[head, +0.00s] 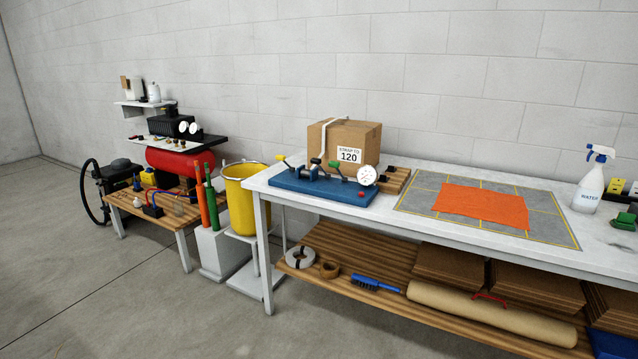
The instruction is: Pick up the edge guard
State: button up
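No thing is clearly recognisable as the edge guard at this size. Several narrow brown strips (397,178) lie side by side on the white table (372,221), just right of the cardboard box; I cannot tell whether one is the edge guard. The cardboard box (328,140) has a white strap over its left part and a label reading "STRAP TO 120". In front of it is a blue strapping device (310,186) with levers and a round white dial gauge (367,175). The gauge and device partly hide the strips. My gripper is not in view.
A grey mat (420,198) with an orange cloth (482,205) covers the table's middle. A spray bottle (590,185) stands right. The lower shelf (345,243) holds tape rolls, a blue brush (376,283) and a paper roll (480,312). A yellow bucket (241,205) stands left; floor in front is clear.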

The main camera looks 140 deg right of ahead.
aim_at(383, 178)
jog(key=j+z, duration=0.1)
jog(key=z, duration=4.5)
jog(key=l+z, duration=0.4)
jog(key=l, duration=0.5)
